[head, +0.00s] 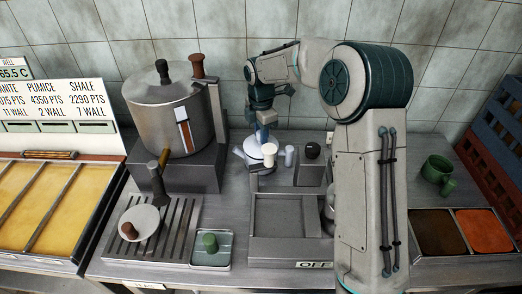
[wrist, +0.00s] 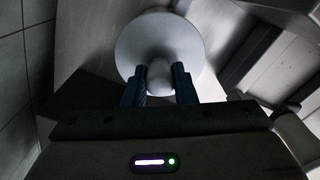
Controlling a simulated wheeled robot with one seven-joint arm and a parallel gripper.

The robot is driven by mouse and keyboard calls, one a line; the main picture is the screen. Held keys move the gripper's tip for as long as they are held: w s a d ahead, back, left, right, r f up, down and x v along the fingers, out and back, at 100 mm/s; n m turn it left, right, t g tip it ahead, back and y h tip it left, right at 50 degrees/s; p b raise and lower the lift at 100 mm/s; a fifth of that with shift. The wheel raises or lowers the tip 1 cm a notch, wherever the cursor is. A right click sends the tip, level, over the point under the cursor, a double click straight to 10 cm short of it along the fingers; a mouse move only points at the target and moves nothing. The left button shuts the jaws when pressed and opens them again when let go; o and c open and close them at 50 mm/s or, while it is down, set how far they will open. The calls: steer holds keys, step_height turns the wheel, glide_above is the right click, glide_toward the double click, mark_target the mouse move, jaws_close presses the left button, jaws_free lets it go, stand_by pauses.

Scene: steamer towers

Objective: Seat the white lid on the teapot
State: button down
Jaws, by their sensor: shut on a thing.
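My gripper (head: 265,132) is at the back middle of the counter in the head view, pointing down. In the wrist view its two dark fingers (wrist: 158,82) are shut on the pale knob of the white lid (wrist: 150,42), a round disc beyond the fingertips. In the head view the white lid (head: 255,147) shows as a small pale shape just under the fingers. My arm hides part of the counter on the right.
A large steel pot (head: 168,118) stands at left. A slatted grate (head: 178,222) holds a pale disc with a brown knob (head: 129,230). A small tray (head: 222,262) holds a green-knobbed piece (head: 210,242). A green cup (head: 437,167) is at right. A square recess (head: 285,218) is empty.

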steer(key=shift+f, duration=0.5)
stand_by(0.4)
steer(key=c, duration=1.1)
jaws_free()
step_height(320, 180, up, 14)
steer(key=shift+b, duration=0.45)
